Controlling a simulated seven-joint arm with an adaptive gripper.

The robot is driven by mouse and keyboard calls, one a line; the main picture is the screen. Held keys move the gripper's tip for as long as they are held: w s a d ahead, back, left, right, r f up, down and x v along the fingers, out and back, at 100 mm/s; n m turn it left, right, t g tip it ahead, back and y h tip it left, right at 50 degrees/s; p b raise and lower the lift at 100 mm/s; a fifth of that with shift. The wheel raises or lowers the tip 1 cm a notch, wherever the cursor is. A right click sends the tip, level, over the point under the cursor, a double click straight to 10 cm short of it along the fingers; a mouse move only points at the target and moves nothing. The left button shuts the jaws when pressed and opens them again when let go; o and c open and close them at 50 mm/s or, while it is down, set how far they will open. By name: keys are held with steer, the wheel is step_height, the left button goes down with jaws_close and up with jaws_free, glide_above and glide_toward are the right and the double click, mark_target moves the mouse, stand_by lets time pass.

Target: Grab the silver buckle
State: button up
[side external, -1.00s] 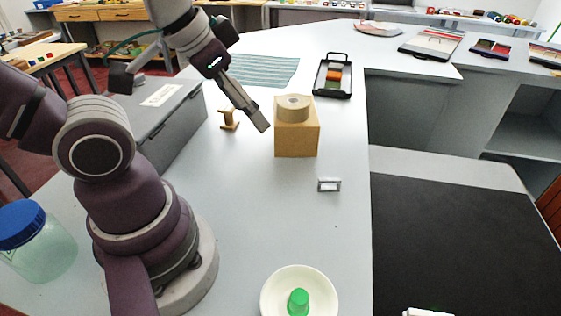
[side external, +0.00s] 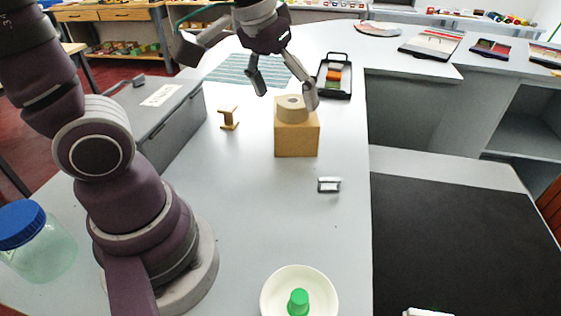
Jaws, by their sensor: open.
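The silver buckle (side external: 329,185) is a small metallic piece lying on the grey counter, a little in front of and to the right of the wooden block. My gripper (side external: 287,100) is open, its two fingers spread apart and pointing down. In the picture its fingertips are beside and over the tape roll (side external: 292,107) that sits on the wooden block (side external: 297,139). I cannot tell whether a finger touches the roll. The gripper is well behind the buckle and apart from it, with nothing seen between its fingers.
A wooden spool (side external: 229,117) stands left of the block. A grey box (side external: 170,125) is farther left. A white bowl (side external: 325,300) with a green piece (side external: 298,301) is at the front. A black tray (side external: 334,77) lies behind. The counter (side external: 265,215) around the buckle is clear.

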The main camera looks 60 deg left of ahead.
steer(key=w+f+n+g, duration=0.2)
steer(key=w+f+n, duration=0.2)
steer(key=w, duration=0.2)
steer(key=n+g, duration=0.2)
steer(key=n, duration=0.1)
glide_toward(330, 179)
steer(key=shift+n, duration=0.4)
steer(key=f, duration=1)
steer(key=shift+a+f, duration=0.25)
steer(key=shift+a, duration=0.05)
steer(key=c, duration=0.8)
